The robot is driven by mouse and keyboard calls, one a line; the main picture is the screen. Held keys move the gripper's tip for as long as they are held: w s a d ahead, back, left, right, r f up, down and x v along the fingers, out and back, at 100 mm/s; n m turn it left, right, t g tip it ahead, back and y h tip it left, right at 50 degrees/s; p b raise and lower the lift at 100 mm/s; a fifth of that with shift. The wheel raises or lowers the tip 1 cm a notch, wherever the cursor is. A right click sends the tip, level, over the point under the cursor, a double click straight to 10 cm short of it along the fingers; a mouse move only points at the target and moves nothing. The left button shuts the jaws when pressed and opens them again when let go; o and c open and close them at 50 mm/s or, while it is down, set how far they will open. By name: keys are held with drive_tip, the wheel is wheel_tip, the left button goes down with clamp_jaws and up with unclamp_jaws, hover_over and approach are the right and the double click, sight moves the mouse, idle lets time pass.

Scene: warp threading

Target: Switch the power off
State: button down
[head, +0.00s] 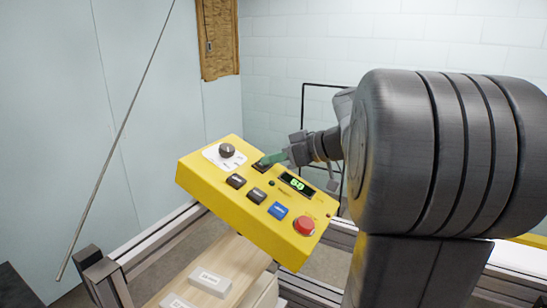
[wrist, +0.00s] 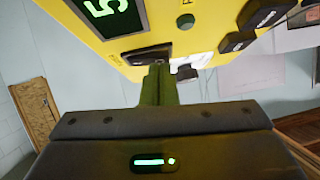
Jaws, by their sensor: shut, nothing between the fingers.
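The yellow control box (head: 235,203) is tilted on the loom frame. A small black switch (head: 260,167) sits on its upper face between the dial and the display; it also shows in the wrist view (wrist: 146,54). The green display (head: 295,184) is lit. My gripper (head: 267,160) has green fingers, shut and empty. Their tips are at the black switch and cover part of it; I cannot tell whether they touch it. The shut fingers (wrist: 158,85) also show in the wrist view. The switch's position cannot be read clearly.
The box carries a dial (head: 227,150), dark buttons (head: 236,181), a blue button (head: 278,210) and a red mushroom button (head: 304,225). A wooden board (head: 237,257) with pale labelled blocks lies below. A thin rod (head: 120,135) slants at left. Metal rails run behind the box.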

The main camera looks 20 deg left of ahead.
drive_tip(key=f+b, duration=0.1)
drive_tip(key=b, duration=0.2)
drive_tip(key=shift+s+a, duration=0.1)
drive_tip(key=shift+s, duration=0.05)
drive_tip(key=shift+r+p, duration=0.3)
drive_tip(key=shift+p, duration=0.05)
drive_tip(key=shift+f, duration=0.1)
drive_tip(key=shift+w, duration=0.85)
drive_tip(key=shift+r, duration=0.25)
